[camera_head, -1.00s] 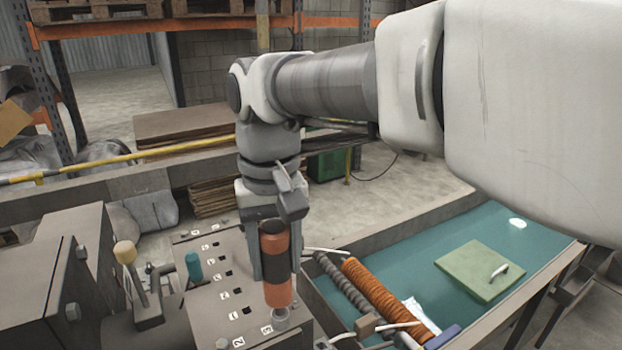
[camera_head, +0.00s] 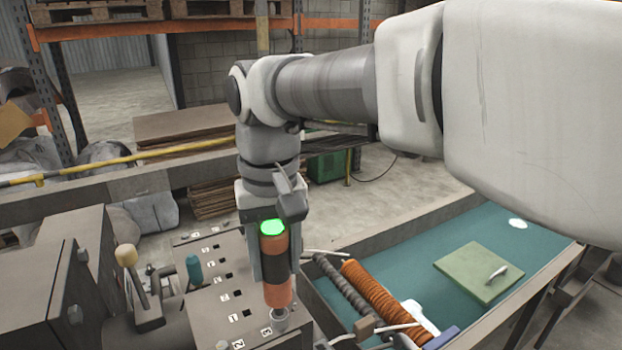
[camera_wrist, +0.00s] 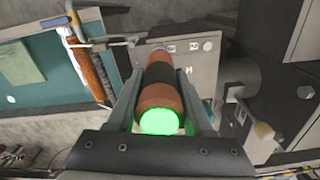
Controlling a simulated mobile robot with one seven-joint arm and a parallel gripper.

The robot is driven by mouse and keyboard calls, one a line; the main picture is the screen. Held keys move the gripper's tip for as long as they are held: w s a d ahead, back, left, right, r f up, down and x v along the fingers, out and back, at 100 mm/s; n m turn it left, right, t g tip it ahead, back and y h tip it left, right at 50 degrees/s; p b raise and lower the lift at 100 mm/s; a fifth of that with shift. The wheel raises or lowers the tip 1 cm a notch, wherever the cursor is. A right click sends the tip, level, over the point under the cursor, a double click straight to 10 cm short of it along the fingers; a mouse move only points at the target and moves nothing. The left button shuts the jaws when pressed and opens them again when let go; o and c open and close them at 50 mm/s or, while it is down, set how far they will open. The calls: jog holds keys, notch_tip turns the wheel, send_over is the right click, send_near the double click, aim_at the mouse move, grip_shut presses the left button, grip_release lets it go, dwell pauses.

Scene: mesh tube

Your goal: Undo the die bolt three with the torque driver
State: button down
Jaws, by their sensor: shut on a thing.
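The torque driver (camera_head: 273,264), an orange cylinder with a black middle band, stands upright in my gripper (camera_head: 273,255). A green light (camera_head: 272,227) glows on its top end and is bright in the wrist view (camera_wrist: 159,121). My gripper (camera_wrist: 163,95) is shut around the driver's body. The driver's lower end is over a grey bolt head (camera_head: 280,316) beside a numbered mark at the near right corner of the grey die plate (camera_head: 205,325). I cannot tell whether the driver's tip is engaged in it. Another bolt head (camera_head: 221,346) shows at the front edge.
A teal peg (camera_head: 194,268) and a lever with a tan knob (camera_head: 127,256) stand left of the driver. A teal-lined tray (camera_head: 400,247) on the right holds an orange coiled roll (camera_head: 378,295), a grey coil (camera_head: 340,283) and a green board (camera_head: 478,272).

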aim_at(272, 229)
jog(key=shift+f, duration=0.2)
jog(key=shift+r+p, duration=2.9)
jog(key=shift+r, duration=0.25)
